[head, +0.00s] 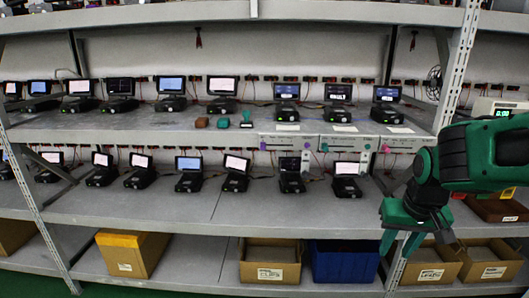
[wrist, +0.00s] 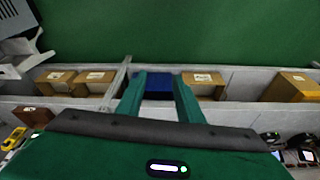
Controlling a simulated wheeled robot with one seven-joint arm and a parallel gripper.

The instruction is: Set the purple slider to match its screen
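The slider is not visible in the wrist view.
Several small screen devices stand on both upper shelves. Cardboard boxes (head: 270,262) and a blue bin (head: 345,262) sit on the bottom shelf. A rack upright (head: 456,70) stands close to my arm. Green floor (wrist: 200,30) is clear in front of the rack.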

